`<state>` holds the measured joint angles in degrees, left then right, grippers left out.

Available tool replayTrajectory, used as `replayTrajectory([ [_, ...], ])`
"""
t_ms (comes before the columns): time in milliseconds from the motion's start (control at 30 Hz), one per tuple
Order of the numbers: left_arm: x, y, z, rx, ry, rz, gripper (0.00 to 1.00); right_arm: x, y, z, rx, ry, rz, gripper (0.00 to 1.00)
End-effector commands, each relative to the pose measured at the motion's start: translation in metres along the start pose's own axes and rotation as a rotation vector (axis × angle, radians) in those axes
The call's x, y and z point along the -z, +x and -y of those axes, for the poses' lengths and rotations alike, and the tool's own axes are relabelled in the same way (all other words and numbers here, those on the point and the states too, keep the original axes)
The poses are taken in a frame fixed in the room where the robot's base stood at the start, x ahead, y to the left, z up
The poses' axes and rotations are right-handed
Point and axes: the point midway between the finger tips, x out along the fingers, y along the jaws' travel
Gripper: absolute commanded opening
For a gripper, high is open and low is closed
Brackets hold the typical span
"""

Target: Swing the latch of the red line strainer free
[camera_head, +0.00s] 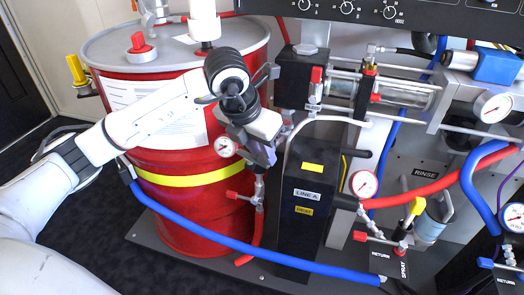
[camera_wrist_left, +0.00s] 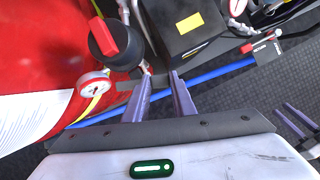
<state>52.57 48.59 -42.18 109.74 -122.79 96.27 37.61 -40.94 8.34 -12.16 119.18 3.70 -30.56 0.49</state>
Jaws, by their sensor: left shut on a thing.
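My left gripper (camera_head: 265,155) reaches in front of the red drum, just above the small valve and pipe beside the gauge. In the left wrist view its two purple-grey fingers (camera_wrist_left: 161,76) stand a narrow gap apart, shut on a thin part. That part is mostly hidden and seems to be the strainer's latch. A dark round body with a red block on top, apparently the red line strainer (camera_wrist_left: 103,40), is just beyond the fingers. In the head view my gripper hides it. My right gripper (camera_wrist_left: 283,108) shows at the right edge of the wrist view, fingers apart and empty.
The red drum (camera_head: 180,215) is on the left. A gauge (camera_head: 225,147) and a red-handled valve (camera_head: 240,195) are close to my gripper. The LINE A box (camera_head: 308,220) stands to the right. A blue hose (camera_head: 230,242) crosses low in front.

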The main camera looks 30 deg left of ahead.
Motion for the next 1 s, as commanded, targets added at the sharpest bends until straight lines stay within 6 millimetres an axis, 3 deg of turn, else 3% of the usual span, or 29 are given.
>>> replayTrajectory([
  [67,0.0,0.0,0.0,0.0,-0.004,0.0,0.01,0.0,0.0,0.0,0.0,0.0,0.0,0.31],
  [100,0.0,0.0,0.0,0.0,-0.004,0.0,0.28,0.0,0.0,0.0,0.0,0.0,0.0,0.31],
  [200,0.0,0.0,0.0,0.0,-0.003,0.0,0.42,0.0,0.0,0.0,0.0,0.0,0.0,0.31],
  [567,-0.001,-0.006,0.0,0.0,-0.002,0.003,0.42,0.001,-0.001,0.0,0.0,0.0,0.0,0.31],
  [1000,-0.002,-0.085,0.0,0.0,-0.001,0.004,0.42,0.002,-0.006,0.0,-0.002,-0.011,0.015,0.31],
])
